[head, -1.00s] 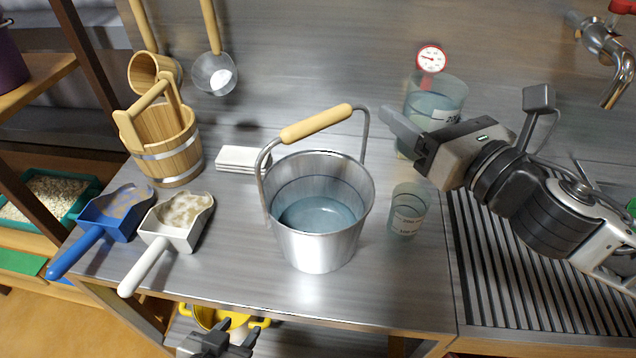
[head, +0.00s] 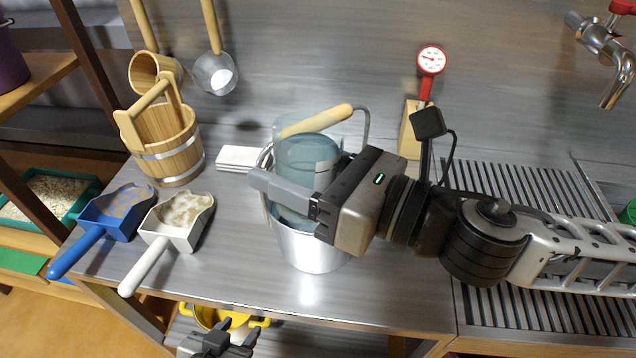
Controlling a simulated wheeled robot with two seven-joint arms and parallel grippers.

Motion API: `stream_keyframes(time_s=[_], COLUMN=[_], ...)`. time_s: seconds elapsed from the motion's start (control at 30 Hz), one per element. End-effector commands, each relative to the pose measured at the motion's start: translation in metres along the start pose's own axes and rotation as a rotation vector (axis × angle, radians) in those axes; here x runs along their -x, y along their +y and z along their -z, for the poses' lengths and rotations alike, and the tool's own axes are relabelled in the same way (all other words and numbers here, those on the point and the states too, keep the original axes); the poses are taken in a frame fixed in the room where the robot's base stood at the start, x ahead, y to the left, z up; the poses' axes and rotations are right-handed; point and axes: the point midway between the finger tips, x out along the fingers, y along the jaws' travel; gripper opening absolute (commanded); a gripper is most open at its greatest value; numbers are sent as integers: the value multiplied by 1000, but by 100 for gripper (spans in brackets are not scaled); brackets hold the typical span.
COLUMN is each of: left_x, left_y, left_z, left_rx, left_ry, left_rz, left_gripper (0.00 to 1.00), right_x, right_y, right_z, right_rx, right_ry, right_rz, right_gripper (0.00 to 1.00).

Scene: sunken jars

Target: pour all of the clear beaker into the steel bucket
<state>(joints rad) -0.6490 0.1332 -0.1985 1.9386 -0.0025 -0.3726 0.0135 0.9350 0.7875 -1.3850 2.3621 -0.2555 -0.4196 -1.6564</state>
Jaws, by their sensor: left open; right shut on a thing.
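The clear beaker (head: 296,128) is see-through with bluish liquid in it. My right gripper (head: 298,178) is shut on it and holds it in front of the steel bucket's mouth as seen in the head view; it looks roughly upright. The steel bucket (head: 308,249) stands on the metal bench, its wooden-grip handle (head: 332,117) raised behind the beaker. The beaker and gripper hide most of the bucket's inside. I see no stream of liquid. My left gripper (head: 236,332) is open and empty, low at the bottom edge, below the bench front.
A wooden pail (head: 165,150), a blue scoop (head: 115,210) and a white scoop (head: 180,222) sit at the left. White tiles (head: 236,157) lie behind the bucket. A red dial thermometer (head: 431,62) stands in a wooden block (head: 410,130).

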Motion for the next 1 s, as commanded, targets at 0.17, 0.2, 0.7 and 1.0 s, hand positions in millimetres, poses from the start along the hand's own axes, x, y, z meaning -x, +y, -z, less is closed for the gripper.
stream_keyframes(time_s=[0.17,0.2,0.7,1.0], left_x=[0,0,0,0], left_y=[0,0,0,-1], left_z=[0,0,0,0], left_rx=[0,0,0,0], left_ry=[0,0,0,0], left_rz=[0,0,1,1], left_gripper=[44,44,44,44], right_x=[1,3,4,4], right_y=[-1,6,14,15], right_z=[22,19,20,23], right_rx=[-53,-192,-572,-724], right_ry=[-1,-5,-7,-8], right_rz=[0,-4,-1,-1], right_gripper=[27,27,27,27])
